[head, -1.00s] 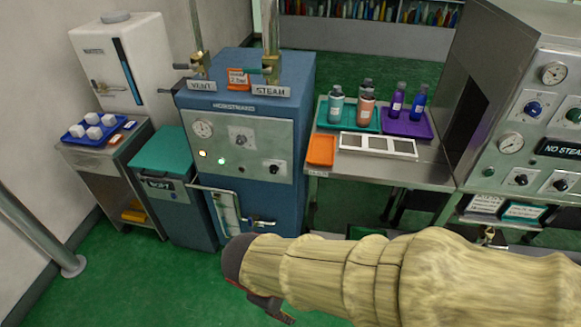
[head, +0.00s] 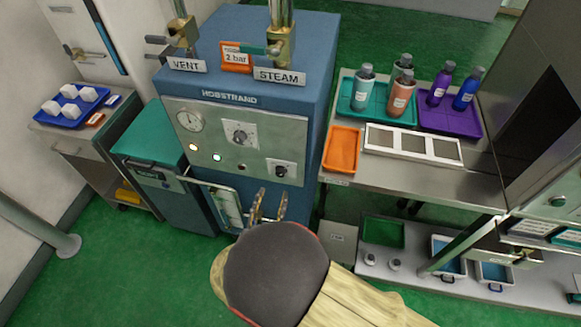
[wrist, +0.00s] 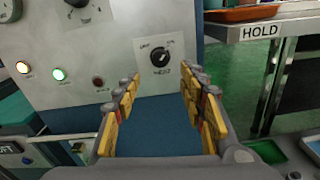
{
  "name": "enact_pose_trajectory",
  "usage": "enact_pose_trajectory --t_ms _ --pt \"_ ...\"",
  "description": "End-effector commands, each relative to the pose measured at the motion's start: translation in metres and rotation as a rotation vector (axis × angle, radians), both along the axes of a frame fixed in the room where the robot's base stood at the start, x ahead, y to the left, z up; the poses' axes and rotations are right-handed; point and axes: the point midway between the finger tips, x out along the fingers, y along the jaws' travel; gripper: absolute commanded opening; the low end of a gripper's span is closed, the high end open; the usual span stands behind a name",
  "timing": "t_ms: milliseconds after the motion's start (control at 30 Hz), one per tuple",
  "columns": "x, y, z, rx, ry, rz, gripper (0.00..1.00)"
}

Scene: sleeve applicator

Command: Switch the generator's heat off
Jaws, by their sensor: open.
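The blue generator (head: 262,95) stands ahead, with a steel front panel. Its black heat knob (head: 281,171) is at the panel's lower right; in the wrist view the knob (wrist: 160,57) sits between small marks above it and a label below. Its light pointer line seems to tilt to the upper right, toward the right-hand mark. My gripper (head: 270,205) is open and empty, in front of and below the knob in the head view. In the wrist view its fingers (wrist: 161,88) stand either side of the knob's line, short of the panel.
An orange lamp (head: 193,147) and a green lamp (head: 217,157) are lit; a dark red one (head: 241,167) is beside them. A larger dial (head: 239,134) is above. A sight-glass guard (head: 228,207) juts out below. A steel table (head: 440,178) with trays stands to the right.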

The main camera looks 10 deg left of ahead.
Motion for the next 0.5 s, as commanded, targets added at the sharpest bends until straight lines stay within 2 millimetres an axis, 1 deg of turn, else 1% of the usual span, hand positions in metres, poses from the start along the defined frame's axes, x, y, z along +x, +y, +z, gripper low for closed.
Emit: enact_pose_trajectory --t_ms 67,167,500 --pt "0.003 -0.001 0.004 -0.005 -0.016 0.000 0.42" --pt "0.012 -0.002 0.003 -0.005 -0.015 -0.003 0.42" --pt "0.061 -0.007 0.002 -0.003 -0.015 -0.006 0.42"
